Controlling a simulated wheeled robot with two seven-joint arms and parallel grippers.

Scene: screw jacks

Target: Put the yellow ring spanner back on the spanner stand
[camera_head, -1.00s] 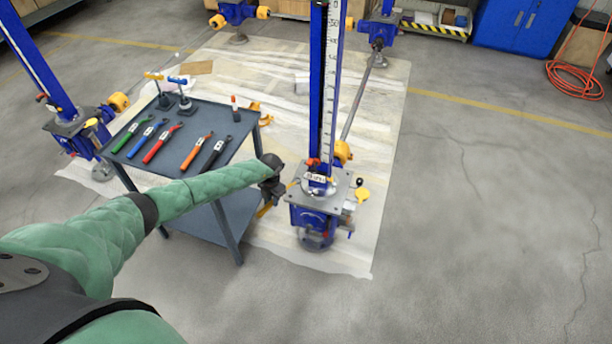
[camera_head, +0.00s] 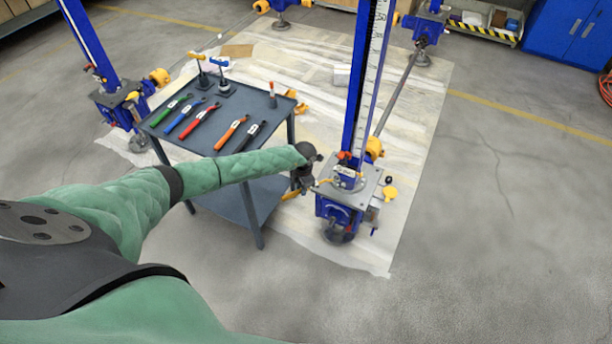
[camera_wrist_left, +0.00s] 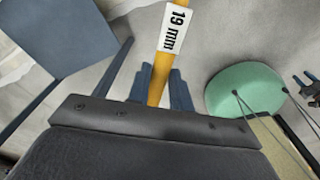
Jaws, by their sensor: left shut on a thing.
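The yellow ring spanner (camera_wrist_left: 175,62) is in the left wrist view, its handle running up between my fingers with a white "19 mm" label. My left gripper (camera_wrist_left: 158,85) is shut on this handle; the rest of the spanner is out of that view. In the head view my left gripper (camera_head: 303,182) is just off the cart's front right corner, below its top, and part of the yellow spanner (camera_head: 290,196) shows beside it. Two small dark-based stands (camera_head: 222,88) with yellow and blue tops are at the cart's back; I cannot tell which object is the spanner stand. My right gripper is not seen.
The grey cart (camera_head: 255,92) carries green, blue, red, orange and black-handled spanners (camera_head: 183,118) in a row. A small red-topped item (camera_head: 272,95) stands near its right edge. A blue screw jack (camera_head: 345,200) stands close right of my left gripper.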

